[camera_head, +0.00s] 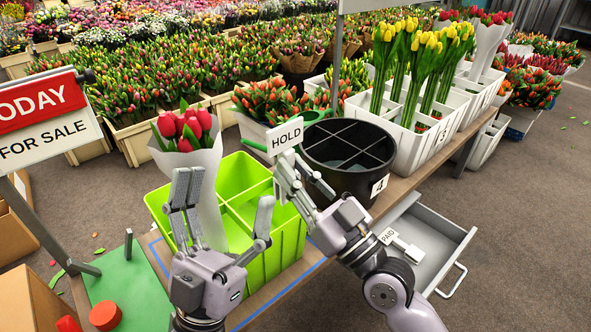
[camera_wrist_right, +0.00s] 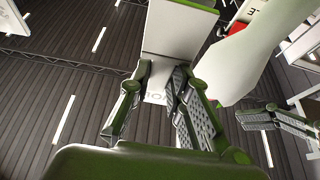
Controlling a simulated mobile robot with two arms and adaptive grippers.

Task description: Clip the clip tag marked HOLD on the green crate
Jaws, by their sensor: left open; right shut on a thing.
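The green crate (camera_head: 282,250) stands at the table's front, with a white-wrapped bunch of red tulips (camera_head: 184,131) upright in its left part. The white clip tag marked HOLD (camera_head: 285,136) is in my right gripper (camera_head: 297,170), which is shut on it. It shows above the crate's back right corner, beside the black bucket; I cannot tell whether it touches the rim. In the right wrist view the tag (camera_wrist_right: 156,97) sits between the fingertips. My left gripper (camera_head: 226,203) is open and empty in front of the crate and hides part of it.
A black divided bucket (camera_head: 348,133) marked 4 stands right of the crate. A white crate of yellow tulips (camera_head: 459,104) stands further back. The TODAY sign (camera_head: 42,118) stands left.

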